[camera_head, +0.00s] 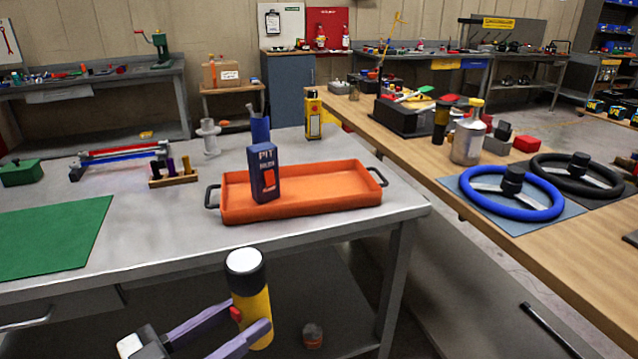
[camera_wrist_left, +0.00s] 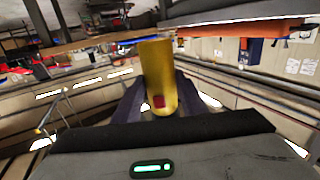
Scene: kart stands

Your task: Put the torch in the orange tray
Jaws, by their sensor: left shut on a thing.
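The torch (camera_head: 252,302) is yellow with a black collar, a white lens end and a red button. My left gripper (camera_head: 250,322) is shut on its yellow body and holds it upright in front of the grey table's front edge. In the left wrist view the torch (camera_wrist_left: 158,75) stands between the two purple fingers of my left gripper (camera_wrist_left: 155,100). The orange tray (camera_head: 330,187) lies on the grey table, behind and to the right of the torch. A blue box marked PIT (camera_head: 264,165) stands at the tray's left part. My right gripper is not in view.
The grey table (camera_head: 150,235) carries a green mat (camera_head: 50,238), a small rack of pegs (camera_head: 173,175) and a yellow box (camera_head: 313,115). A wooden bench (camera_head: 590,270) with a blue steering wheel (camera_head: 510,196) stands to the right. The tray's right part is bare.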

